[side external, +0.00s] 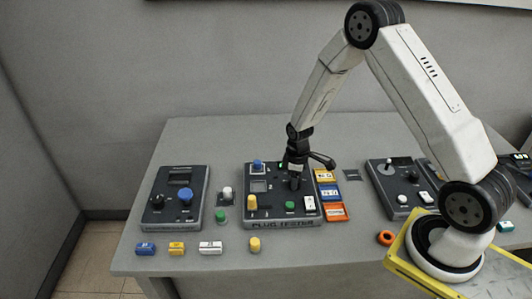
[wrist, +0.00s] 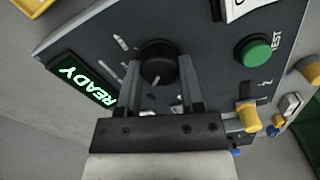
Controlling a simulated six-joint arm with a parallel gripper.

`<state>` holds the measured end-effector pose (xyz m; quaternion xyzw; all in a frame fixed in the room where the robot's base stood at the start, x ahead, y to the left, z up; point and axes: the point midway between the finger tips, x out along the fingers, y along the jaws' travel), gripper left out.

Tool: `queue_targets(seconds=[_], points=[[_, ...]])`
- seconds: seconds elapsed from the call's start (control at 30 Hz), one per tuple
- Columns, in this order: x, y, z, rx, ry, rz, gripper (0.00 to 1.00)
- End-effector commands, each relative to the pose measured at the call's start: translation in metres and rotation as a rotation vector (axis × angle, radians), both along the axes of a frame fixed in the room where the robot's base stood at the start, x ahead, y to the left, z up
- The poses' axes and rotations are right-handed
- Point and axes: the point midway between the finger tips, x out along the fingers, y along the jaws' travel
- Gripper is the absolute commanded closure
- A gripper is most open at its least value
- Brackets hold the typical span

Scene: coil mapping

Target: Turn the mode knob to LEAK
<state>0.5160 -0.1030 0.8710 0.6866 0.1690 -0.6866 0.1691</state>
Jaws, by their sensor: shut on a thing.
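The dark plug tester panel (side external: 268,212) stands on the table, and its face (wrist: 205,25) fills much of the wrist view. The round black mode knob (wrist: 157,62) sits on it, with a small light mark on its near side in the wrist view. My gripper (wrist: 160,72) is shut on the knob, one finger on each side. In the side view my gripper (side external: 294,182) points down over the panel and hides the knob. Small white labels (wrist: 120,43) lie around the knob; I cannot read them, so which one says LEAK is unclear.
A lit display (wrist: 83,82) reads READY. A green button (wrist: 254,50) and a yellow plug (wrist: 248,117) sit near my gripper. Other panels stand left (side external: 173,212) and right (side external: 390,195). Coloured blocks (side external: 177,248) lie along the front table edge.

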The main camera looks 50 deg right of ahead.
Motion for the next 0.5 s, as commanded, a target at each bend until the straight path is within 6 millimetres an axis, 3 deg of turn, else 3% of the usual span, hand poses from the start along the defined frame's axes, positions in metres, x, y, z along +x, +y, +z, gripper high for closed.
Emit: queue_targets(seconds=[0.5], points=[[0.0003,-0.0010,0.0004,0.000,0.000,-0.340,1.00]])
